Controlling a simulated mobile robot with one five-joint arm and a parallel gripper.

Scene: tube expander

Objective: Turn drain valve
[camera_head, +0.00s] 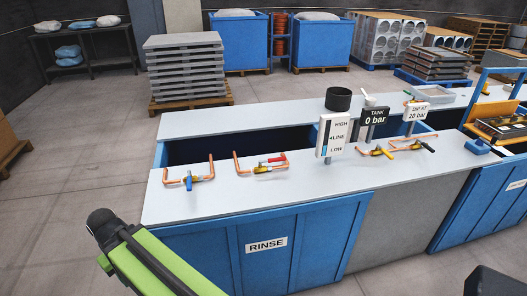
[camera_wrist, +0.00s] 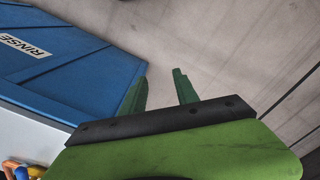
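Copper pipe loops with valves stand on the white top of the RINSE bench (camera_head: 230,212). At the left is a valve with a blue handle (camera_head: 189,182) pointing toward the front. Right of it is a valve with a red handle (camera_head: 273,159) lying roughly along its pipe. Farther right are valves with a yellow handle (camera_head: 387,152) and a black handle (camera_head: 424,146). No label shows which is the drain valve. My gripper (camera_wrist: 159,76) is open and empty, pointing at the floor beside the blue cabinet. The head view shows my green arm, but not the fingertips clearly.
A level gauge (camera_head: 333,136) reads HIGH, LINE, LOW. A tank sign (camera_head: 374,117) reads 0 bar, and another sign (camera_head: 417,110) reads DIP AT 20 bar. An open dark basin lies behind the valves. The floor left of the bench is clear.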

